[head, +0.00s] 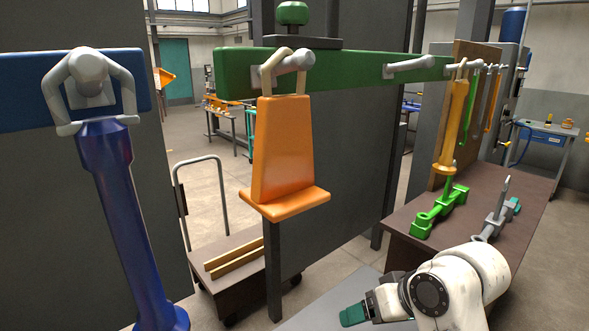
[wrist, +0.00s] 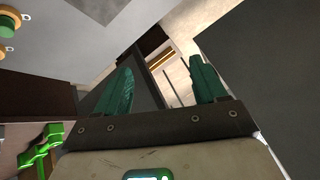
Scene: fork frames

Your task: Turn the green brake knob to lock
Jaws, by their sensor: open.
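The green brake knob (head: 293,13) stands upright on a dark plate above the green rail (head: 345,66), at the top of the head view. Whether it is locked does not show. My gripper (head: 355,313) is low in the head view, well below and to the right of the knob, and touches nothing that I can see. In the wrist view my gripper (wrist: 161,70) has its two green fingers spread apart with nothing between them. A round green and orange part (wrist: 10,22) shows at the upper left there; I cannot tell what it is.
An orange wedge-shaped piece (head: 283,150) hangs from the rail below the knob. A blue piece (head: 125,210) hangs at the left. Green (head: 440,210) and grey (head: 495,212) tools lie on the brown bench (head: 410,222) at right. A cart (head: 225,262) stands below.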

